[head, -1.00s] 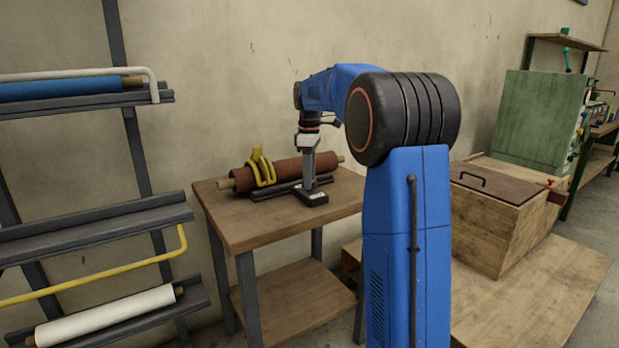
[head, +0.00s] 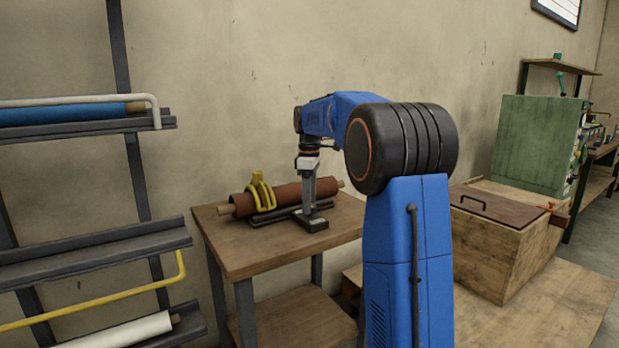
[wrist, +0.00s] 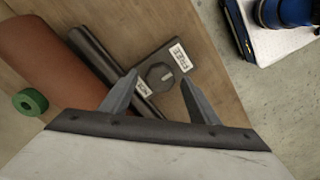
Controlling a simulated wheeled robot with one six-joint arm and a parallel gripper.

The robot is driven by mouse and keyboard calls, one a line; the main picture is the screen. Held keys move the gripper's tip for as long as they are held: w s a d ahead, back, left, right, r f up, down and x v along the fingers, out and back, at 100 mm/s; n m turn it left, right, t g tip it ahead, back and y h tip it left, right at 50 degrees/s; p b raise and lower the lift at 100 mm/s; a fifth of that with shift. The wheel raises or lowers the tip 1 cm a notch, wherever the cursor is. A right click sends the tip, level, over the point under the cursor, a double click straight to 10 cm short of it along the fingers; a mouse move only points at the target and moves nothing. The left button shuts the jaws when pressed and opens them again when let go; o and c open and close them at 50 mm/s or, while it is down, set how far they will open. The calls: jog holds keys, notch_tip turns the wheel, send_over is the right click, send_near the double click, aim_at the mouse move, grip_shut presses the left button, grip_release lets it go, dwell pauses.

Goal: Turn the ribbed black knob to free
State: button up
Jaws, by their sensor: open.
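The ribbed black knob (wrist: 160,76) sits on a dark plate (wrist: 188,70) in the wrist view, with a pale mark on its top. A white label reading FREE (wrist: 178,54) is on the plate above right of the knob. A second white label (wrist: 144,91) is on the lower left, its text hard to read. My gripper (wrist: 158,78) is open, its two fingers to either side of the knob in the picture. Contact cannot be told. In the head view my gripper (head: 309,212) points down at the plate (head: 311,223), hiding the knob.
A brown roll (head: 300,193) lies behind the plate on a wooden table (head: 240,253), with a yellow clamp (head: 261,190) around it. A rack (head: 85,242) stands left; a wooden box (head: 500,235) stands right.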

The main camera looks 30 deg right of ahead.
notch_tip(320, 180, up, 17)
jog(key=shift+f, duration=0.15)
dwell(0.7)
jog(key=s+a+f+m+t, duration=0.1)
jog(key=s+a+f+m, duration=0.1)
jog(key=s+a+f, duration=0.5)
jog(key=s+a+m+t, duration=0.1)
jog(key=s+a+m, duration=0.3)
jog(key=s, duration=0.8)
jog(key=s+a+f+m+t, duration=0.1)
jog(key=s+a+f, duration=0.2)
jog(key=s+f, duration=0.7)
jog(key=s+a+f+m+t, duration=0.1)
jog(key=s+a+f, duration=0.3)
jog(key=s+f, duration=0.6)
notch_tip(320, 180, down, 2)
jog(key=shift+s+a+f+m+t, duration=0.2)
jog(key=shift+s+a+m+t, duration=0.15)
jog(key=shift+m, duration=0.45)
